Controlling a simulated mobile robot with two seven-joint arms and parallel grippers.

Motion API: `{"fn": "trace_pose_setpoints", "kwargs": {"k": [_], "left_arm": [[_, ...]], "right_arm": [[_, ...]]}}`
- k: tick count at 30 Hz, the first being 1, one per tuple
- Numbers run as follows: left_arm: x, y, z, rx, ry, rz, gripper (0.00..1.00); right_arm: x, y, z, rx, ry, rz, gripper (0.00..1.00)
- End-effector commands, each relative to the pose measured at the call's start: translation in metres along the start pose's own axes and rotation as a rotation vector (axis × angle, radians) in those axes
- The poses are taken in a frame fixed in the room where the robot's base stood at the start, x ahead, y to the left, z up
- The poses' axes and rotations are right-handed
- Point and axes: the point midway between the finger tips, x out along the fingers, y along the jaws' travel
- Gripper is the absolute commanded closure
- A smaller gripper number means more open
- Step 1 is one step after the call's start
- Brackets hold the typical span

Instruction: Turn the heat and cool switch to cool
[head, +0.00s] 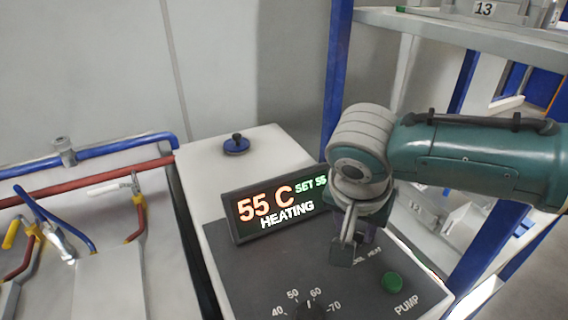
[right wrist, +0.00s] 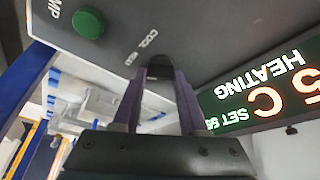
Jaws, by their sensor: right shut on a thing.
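The control box has a dark sloping panel (head: 262,272). Its display (head: 278,208) reads 55 C, SET 55 and HEATING, and the display also shows upside down in the right wrist view (right wrist: 262,92). My right gripper (head: 345,250) is down at the panel by the small cool and heat lettering. In the right wrist view, its two fingers (right wrist: 160,72) are closed around a small dark part, the heat and cool switch (right wrist: 160,66), beside the COOL label. The fingers largely hide the switch, so its exact angle cannot be told. My left gripper is not in view.
A green pump button (head: 391,282) sits right of my right gripper, and a temperature dial (head: 311,308) is below it. Blue and red pipes are at left; a blue-posted shelf (head: 470,32) is at right.

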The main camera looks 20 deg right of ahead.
Motion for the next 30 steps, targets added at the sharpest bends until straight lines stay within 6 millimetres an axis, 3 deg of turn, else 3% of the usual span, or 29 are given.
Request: {"fn": "trace_pose_setpoints", "kwargs": {"k": [14,30], "left_arm": [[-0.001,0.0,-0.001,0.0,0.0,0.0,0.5],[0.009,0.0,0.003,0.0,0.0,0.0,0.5]], "right_arm": [[0.0,-0.001,0.001,0.073,-0.003,0.032,1.0],[0.002,-0.003,0.002,0.497,-0.005,0.208,1.0]]}}
